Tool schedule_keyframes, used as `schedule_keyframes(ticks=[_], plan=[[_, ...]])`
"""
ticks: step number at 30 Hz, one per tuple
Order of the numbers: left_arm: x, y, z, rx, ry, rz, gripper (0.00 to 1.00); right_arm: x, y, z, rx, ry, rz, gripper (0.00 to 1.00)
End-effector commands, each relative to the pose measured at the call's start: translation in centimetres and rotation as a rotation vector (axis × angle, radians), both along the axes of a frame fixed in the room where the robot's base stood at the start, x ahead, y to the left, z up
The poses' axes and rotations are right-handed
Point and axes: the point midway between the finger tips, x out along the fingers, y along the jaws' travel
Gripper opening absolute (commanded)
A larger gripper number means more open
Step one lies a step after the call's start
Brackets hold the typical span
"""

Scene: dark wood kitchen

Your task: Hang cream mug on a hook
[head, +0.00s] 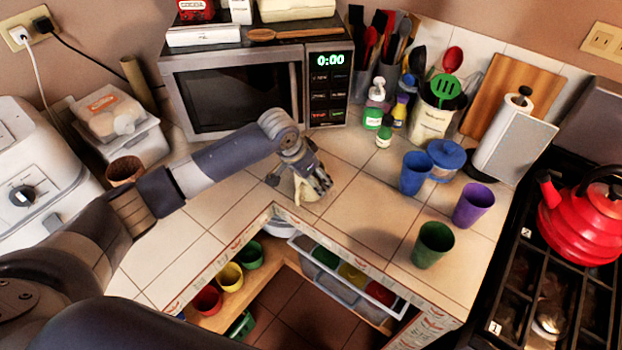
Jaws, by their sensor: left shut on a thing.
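My left gripper (318,186) reaches in from the left over the tiled counter, in front of the microwave. It is shut on the cream mug (303,193), which shows as a small pale shape under and behind the fingers. The gripper hides much of the mug, so its handle cannot be made out. The mug is close to the counter top; I cannot tell whether it touches it. I cannot make out a hook. My right gripper is not in view.
A blue cup (414,173), purple cup (473,206) and green cup (433,245) stand on the right counter (375,215). The microwave (235,90) is behind. Red (206,301), yellow (230,276) and green (251,256) cups are below the counter edge. A red kettle (583,222) sits on the stove.

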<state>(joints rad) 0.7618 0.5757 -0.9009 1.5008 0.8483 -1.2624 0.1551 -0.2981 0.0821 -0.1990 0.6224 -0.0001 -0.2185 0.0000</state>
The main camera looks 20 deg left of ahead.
Motion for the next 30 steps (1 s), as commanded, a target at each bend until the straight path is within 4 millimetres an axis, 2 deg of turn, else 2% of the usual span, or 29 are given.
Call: schedule_keyframes(ticks=[7,21,24,30], plan=[[0.1,-0.1,3.4,-0.004,-0.009,-0.001,0.27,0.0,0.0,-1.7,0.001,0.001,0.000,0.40],[-10.5,1.0,4.0,0.000,-0.004,-0.002,0.27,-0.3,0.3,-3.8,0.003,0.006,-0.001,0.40],[-12.4,1.1,4.2,-0.001,-0.004,-0.001,0.27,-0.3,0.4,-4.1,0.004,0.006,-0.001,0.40],[-14.8,1.3,4.6,-0.002,-0.004,0.000,0.27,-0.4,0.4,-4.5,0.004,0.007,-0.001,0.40]])
